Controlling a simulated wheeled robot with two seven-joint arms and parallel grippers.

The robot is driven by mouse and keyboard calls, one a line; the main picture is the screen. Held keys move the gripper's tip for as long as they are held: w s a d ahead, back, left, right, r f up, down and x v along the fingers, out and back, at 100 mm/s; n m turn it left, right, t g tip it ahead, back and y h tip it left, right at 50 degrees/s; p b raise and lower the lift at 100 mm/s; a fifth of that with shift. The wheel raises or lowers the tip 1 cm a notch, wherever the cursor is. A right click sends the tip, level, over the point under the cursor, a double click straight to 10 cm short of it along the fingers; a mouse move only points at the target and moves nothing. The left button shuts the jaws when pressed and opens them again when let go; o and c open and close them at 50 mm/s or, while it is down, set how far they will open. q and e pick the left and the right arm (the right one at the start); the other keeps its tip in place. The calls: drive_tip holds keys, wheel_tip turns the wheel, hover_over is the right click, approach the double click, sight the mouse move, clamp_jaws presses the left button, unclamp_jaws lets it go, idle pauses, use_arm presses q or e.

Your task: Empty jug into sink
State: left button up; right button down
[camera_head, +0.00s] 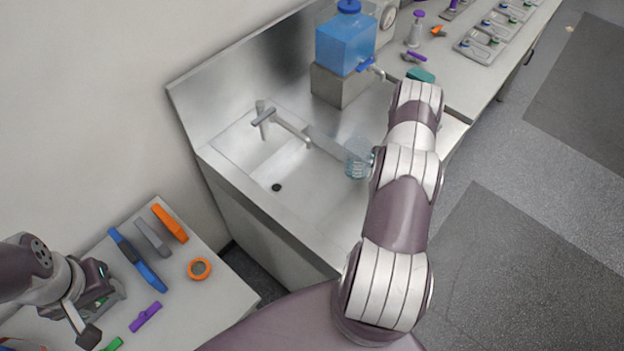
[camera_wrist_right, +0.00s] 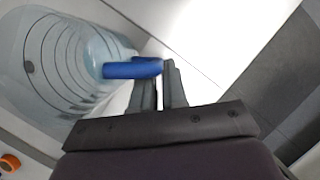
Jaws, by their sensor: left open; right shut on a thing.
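The clear jug (camera_head: 357,160) with dark rings appears at the right side of the sink (camera_head: 310,185) in the head view, looking roughly upright. In the right wrist view the jug (camera_wrist_right: 65,60) fills the upper left, with a pale blue tint inside; I cannot tell how full it is. My right gripper (camera_wrist_right: 160,85) is shut on the jug's blue handle (camera_wrist_right: 125,70). My forearm hides most of that gripper in the head view. The sink has a dark drain (camera_head: 277,187) and a tap (camera_head: 283,122). My left gripper (camera_head: 88,318) is open over the left table.
A blue tank (camera_head: 346,42) with a spigot stands on a metal block (camera_head: 340,85) behind the jug. The left table (camera_head: 200,310) holds orange, grey, blue and purple tools. A bench with trays (camera_head: 482,45) lies at the upper right. The basin's left half is clear.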

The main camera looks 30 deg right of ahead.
drive_tip(key=shift+s+d+f+t+y+p, duration=0.2)
drive_tip(key=shift+t+y+p, duration=0.1)
drive_tip(key=shift+y+p, duration=0.15)
wheel_tip(320, 180, up, 6)
idle(0.3)
